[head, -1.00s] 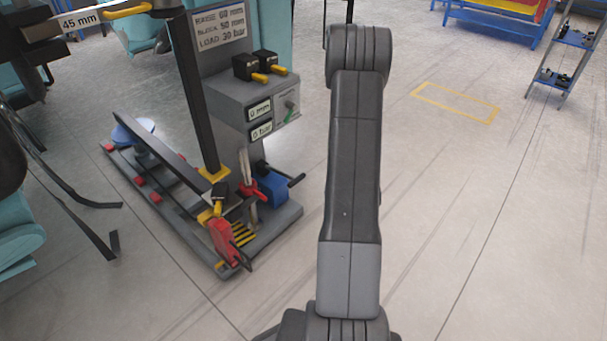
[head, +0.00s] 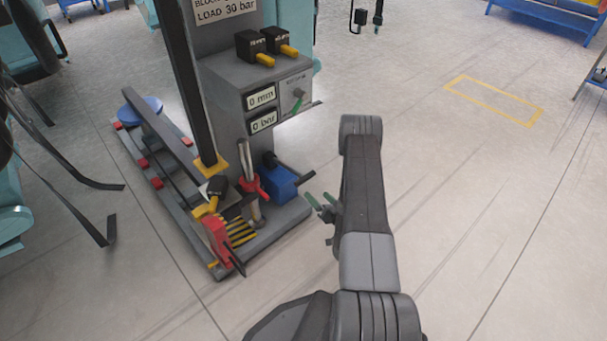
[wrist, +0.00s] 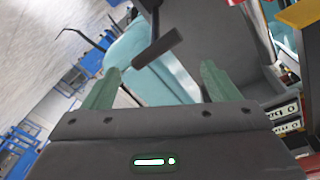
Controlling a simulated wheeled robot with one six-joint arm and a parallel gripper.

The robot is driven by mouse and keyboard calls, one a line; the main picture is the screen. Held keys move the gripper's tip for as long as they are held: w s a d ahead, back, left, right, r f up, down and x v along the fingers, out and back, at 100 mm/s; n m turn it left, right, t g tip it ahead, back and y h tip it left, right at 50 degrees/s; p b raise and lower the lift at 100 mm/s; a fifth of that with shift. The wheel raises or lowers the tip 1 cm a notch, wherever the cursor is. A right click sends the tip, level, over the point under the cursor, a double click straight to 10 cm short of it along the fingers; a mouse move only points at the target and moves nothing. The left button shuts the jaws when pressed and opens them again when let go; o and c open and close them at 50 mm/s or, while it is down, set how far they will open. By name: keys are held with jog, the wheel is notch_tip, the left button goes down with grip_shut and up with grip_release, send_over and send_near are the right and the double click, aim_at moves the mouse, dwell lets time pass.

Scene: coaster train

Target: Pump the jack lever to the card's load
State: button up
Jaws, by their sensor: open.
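The jack lever (head: 304,179) is a dark bar with a thick black grip, reaching right from the blue pump (head: 281,182) on the stand's base. In the wrist view the lever's grip (wrist: 157,47) shows ahead of and between my fingertips, touching neither. My gripper (head: 321,201), with green fingers, is open and empty just right of and below the lever; its open fingers also show in the wrist view (wrist: 160,75). The card (head: 226,10) reads LOAD 30 bar, its top cut off.
The grey stand's base (head: 285,222) also carries a red-collared upright rod (head: 248,175), a red block (head: 216,240) and a black post (head: 190,80). Two black boxes with yellow handles (head: 267,45) sit on the cabinet.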

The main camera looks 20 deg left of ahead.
aim_at(301, 178)
jog(key=b+x, duration=0.3)
jog(key=x, duration=0.9)
jog(key=shift+f+b, duration=0.1)
jog(key=shift+b, duration=0.3)
jog(key=shift+w+a, duration=0.35)
jog(key=shift+a, duration=0.3)
jog(key=c, duration=1.2)
jog(key=shift+r, duration=0.2)
